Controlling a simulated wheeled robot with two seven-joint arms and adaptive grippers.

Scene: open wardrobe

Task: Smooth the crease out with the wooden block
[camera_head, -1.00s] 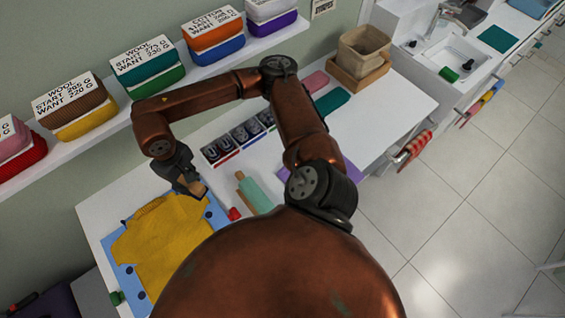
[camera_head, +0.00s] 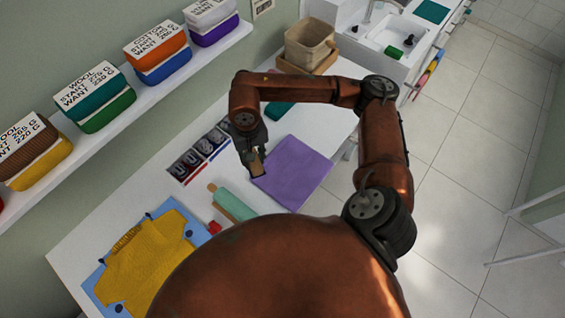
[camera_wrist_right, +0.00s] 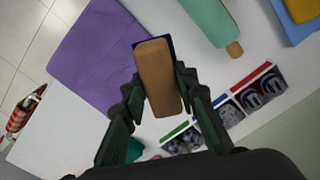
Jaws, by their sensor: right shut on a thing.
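My right gripper (camera_head: 251,160) is shut on the wooden block (camera_head: 258,167), a tan piece with rounded corners. The block also shows between the fingers in the right wrist view (camera_wrist_right: 157,78). In the head view it is at the left corner of a flat purple cloth (camera_head: 296,174). The cloth shows large in the right wrist view (camera_wrist_right: 97,55), with faint small marks near the block. I cannot tell whether the block touches the cloth. A yellow knitted garment (camera_head: 148,262) lies on a blue board (camera_head: 190,226) at the lower left. My left gripper is not in view.
A green rolling pin (camera_head: 235,205) and a small red item (camera_head: 214,227) lie between cloth and board. A bin (camera_head: 309,45) stands at the back. A shelf of labelled fabric stacks (camera_head: 95,97) runs along the wall.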

